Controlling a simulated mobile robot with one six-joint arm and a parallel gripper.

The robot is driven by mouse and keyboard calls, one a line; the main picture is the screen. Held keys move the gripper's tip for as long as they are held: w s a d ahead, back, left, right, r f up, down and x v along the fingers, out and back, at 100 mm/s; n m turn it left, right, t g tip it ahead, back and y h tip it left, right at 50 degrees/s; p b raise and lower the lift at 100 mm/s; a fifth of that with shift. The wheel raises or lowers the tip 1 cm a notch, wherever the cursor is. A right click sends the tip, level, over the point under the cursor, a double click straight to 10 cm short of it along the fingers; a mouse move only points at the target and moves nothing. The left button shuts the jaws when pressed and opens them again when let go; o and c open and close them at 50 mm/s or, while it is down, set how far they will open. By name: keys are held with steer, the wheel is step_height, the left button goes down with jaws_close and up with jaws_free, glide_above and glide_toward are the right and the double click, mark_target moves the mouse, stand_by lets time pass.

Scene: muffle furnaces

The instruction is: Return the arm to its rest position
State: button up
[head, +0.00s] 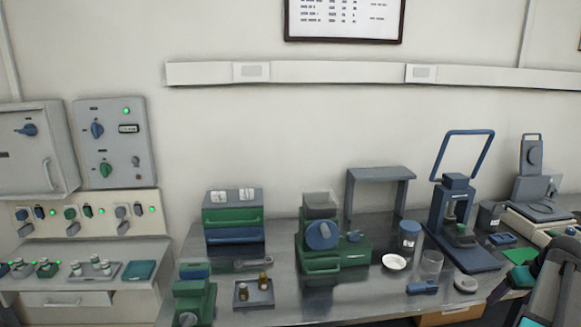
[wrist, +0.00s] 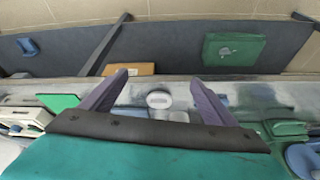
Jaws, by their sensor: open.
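My gripper (wrist: 159,78) shows in the wrist view with its two purple-grey fingers spread wide apart. Nothing is between the fingers close up. The fingers stretch over the edge of the metal bench (wrist: 130,93). A small white round object (wrist: 160,99) lies on the bench, in the gap between them. In the head view my dark arm (head: 548,285) shows at the lower right edge, in front of the bench's right end.
A blue press (head: 455,215), a white dish (head: 394,262), a glass beaker (head: 431,264) and a green-and-blue machine (head: 325,240) stand on the bench. A small tray (head: 253,295) lies further left. Under the bench are a green case (wrist: 234,49) and a brown box (wrist: 130,69).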

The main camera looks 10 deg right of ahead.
steer(key=w+a+f+g+y, duration=0.1)
steer(key=w+a+f, duration=0.2)
steer(key=a+f, duration=0.5)
steer(key=w+a+f+g+y, duration=0.1)
steer(key=w+a+f, duration=0.2)
steer(key=a+f, duration=0.5)
steer(key=s+a+f+n+g+y, duration=0.1)
steer(key=a+f, duration=0.6)
steer(key=a, duration=0.2)
steer(key=s+a+f+g, duration=0.1)
steer(key=a+f, duration=0.6)
steer(key=a, duration=0.3)
steer(key=s+a+f+n+g, duration=0.1)
steer(key=s+a+f+g, duration=0.1)
steer(key=s+a+f, duration=0.4)
steer(key=s+a+f+g, duration=0.1)
steer(key=s+a+f, duration=0.1)
steer(key=a+f, duration=0.35)
steer(key=s+a+f+g+h, duration=0.1)
steer(key=s+a+f, duration=0.1)
steer(key=s+a, duration=0.3)
steer(key=s+a+f+n+g+h, duration=0.1)
steer(key=s+a+f, duration=0.2)
steer(key=s+a, duration=0.3)
steer(key=s, duration=0.4)
steer(key=shift+s+a+g, duration=0.25)
steer(key=shift+a+g, duration=0.05)
steer(key=shift+g, duration=0.1)
